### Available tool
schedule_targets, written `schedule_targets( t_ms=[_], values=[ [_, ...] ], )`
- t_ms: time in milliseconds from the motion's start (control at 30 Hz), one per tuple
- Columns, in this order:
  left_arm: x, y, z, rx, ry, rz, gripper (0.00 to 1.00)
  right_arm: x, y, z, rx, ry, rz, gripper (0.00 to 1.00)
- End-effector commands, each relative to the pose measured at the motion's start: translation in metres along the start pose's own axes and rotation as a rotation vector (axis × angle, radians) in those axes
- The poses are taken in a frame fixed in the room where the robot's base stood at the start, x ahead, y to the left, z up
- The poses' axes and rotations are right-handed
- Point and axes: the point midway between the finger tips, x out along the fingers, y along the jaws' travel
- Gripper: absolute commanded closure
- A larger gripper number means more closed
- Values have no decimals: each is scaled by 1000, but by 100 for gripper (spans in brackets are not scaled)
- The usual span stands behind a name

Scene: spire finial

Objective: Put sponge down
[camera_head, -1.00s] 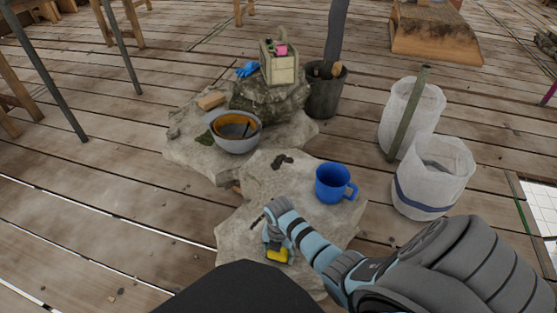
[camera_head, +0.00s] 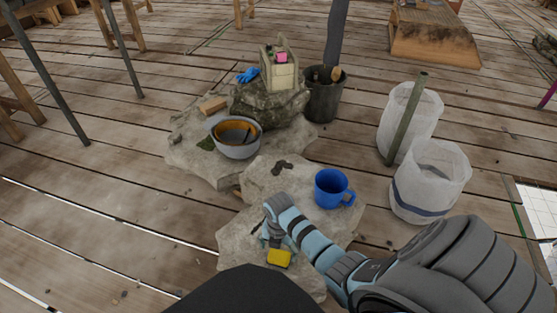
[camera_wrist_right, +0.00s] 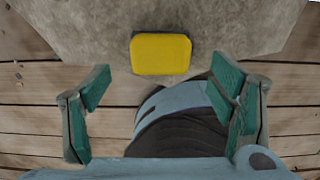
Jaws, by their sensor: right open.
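A yellow sponge (camera_head: 279,258) lies on the near stone slab (camera_head: 232,238). My right gripper (camera_head: 273,243) is just above the slab, close to the sponge. In the right wrist view the sponge (camera_wrist_right: 161,54) lies flat on the stone, beyond the two green fingers. The fingers of the right gripper (camera_wrist_right: 162,95) are spread wide with nothing between them, and they do not touch the sponge. My left gripper is not seen.
A blue mug (camera_head: 331,188) stands on the slab to the right of my arm. A grey bowl (camera_head: 238,150) sits on the farther slab. Two white sacks (camera_head: 410,108) stand at the right. Wooden floor boards surround the slabs.

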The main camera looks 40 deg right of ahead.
Motion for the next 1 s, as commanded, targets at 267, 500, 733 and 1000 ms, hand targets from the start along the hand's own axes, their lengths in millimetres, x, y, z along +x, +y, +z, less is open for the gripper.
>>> schedule_targets(
  t_ms=[267,500,733,1000],
  values=[
    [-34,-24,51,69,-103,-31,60,-66,0,0,0,-1,0,22],
    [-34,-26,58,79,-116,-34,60,-69,0,0,0,1,-2,22],
    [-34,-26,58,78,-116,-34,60,-68,0,0,0,0,-1,22],
    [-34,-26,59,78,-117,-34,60,-69,10,8,187,-31,47,22]
  ],
)
